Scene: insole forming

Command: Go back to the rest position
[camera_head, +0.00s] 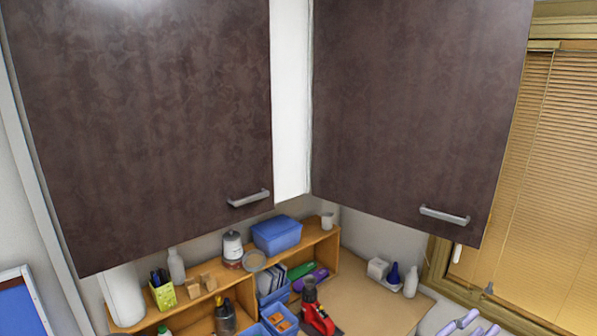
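Part of my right gripper (468,324) shows at the bottom edge, right of centre, as pale lavender and grey pieces. The frame cuts it off, so I cannot tell whether it is open or shut. It appears in front of the wooden worktop's right end, and I see nothing clearly held in it. My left gripper is not in view.
Two dark brown cabinets (140,120) (415,110) fill the upper view. Below, a wooden shelf (325,240) holds a blue box (277,235), bottles and cups. A red tool (318,318) stands near the worktop (370,305). A window blind (550,180) is at right.

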